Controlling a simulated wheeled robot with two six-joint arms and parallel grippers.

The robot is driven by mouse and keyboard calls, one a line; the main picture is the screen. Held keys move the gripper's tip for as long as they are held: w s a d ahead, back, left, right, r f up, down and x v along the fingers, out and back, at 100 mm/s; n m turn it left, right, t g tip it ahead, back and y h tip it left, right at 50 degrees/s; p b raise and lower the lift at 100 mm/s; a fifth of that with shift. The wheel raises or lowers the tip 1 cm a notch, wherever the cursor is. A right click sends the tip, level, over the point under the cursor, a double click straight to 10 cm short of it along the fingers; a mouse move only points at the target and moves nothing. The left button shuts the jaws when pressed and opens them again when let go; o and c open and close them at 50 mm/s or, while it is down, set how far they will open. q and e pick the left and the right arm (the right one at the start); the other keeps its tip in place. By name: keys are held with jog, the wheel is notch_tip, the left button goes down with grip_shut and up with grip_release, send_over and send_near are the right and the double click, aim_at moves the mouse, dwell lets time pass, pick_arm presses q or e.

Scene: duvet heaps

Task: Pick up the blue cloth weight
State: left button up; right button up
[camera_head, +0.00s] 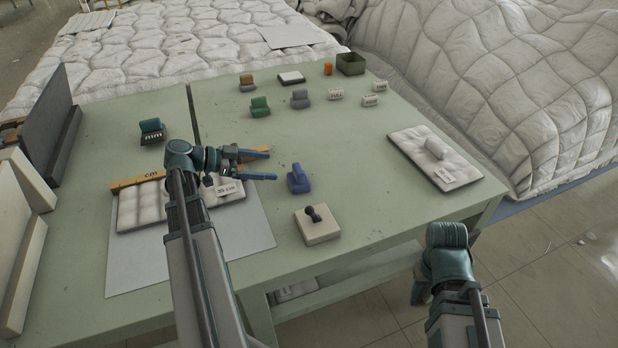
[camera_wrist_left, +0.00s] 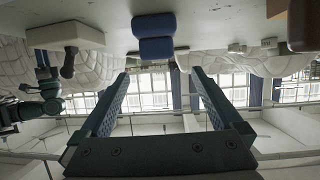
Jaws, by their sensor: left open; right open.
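The blue cloth weight (camera_head: 299,179) sits on the green table, right of my left gripper. It also shows in the left wrist view (camera_wrist_left: 155,36), near the top, ahead of the fingertips. My left gripper (camera_head: 272,165) is open and empty, its two fingers pointing toward the weight with a gap between. The fingers also show in the left wrist view (camera_wrist_left: 160,73), with nothing between them. My right gripper (camera_head: 446,262) is off the table's front right edge, open, with its fingers largely hidden by the wrist.
A white block with a dark knob (camera_head: 317,224) stands just in front of the blue weight. Green (camera_head: 260,107) and grey (camera_head: 300,99) weights lie further back. A quilted sample (camera_head: 410,152) lies at right, a wooden ruler (camera_head: 137,182) at left. The table's middle (camera_head: 350,140) is clear.

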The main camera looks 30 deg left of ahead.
aim_at(294, 168)
pick_arm(q)
jog(key=shift+w+d+f, duration=0.2)
jog(key=b+x, duration=0.3)
jog(key=x, duration=0.4)
jog(key=shift+f, duration=0.1)
jog(key=shift+w+d, duration=0.3)
jog(key=shift+s+b+x, duration=0.2)
jog(key=shift+b+x, duration=1.05)
jog(key=shift+x, duration=1.4)
jog(key=shift+d, duration=0.1)
grip_shut()
